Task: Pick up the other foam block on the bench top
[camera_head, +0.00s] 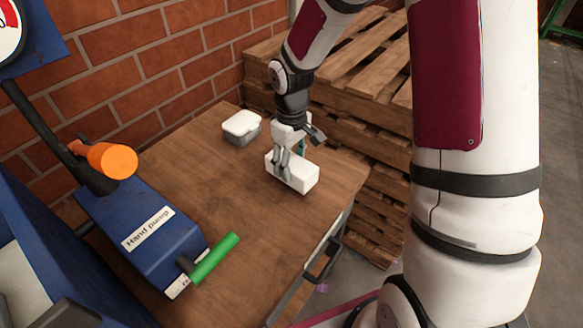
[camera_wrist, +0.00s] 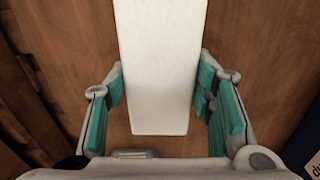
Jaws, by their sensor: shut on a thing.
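A white foam block (camera_head: 301,176) is at the right part of the wooden bench top (camera_head: 220,200). My gripper (camera_head: 284,170) is over the block from above, with its fingers on either side of it. In the wrist view the white block (camera_wrist: 161,70) lies lengthwise between the teal finger pads of my gripper (camera_wrist: 160,100). My gripper is shut on the block. The block is at or just above the bench surface; I cannot tell which.
A white lidded container (camera_head: 241,127) stands at the back of the bench. A blue hand pump (camera_head: 145,235) with a green handle (camera_head: 215,258) stands at the left. Stacked wooden pallets (camera_head: 350,75) are behind and right of the bench. The bench middle is clear.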

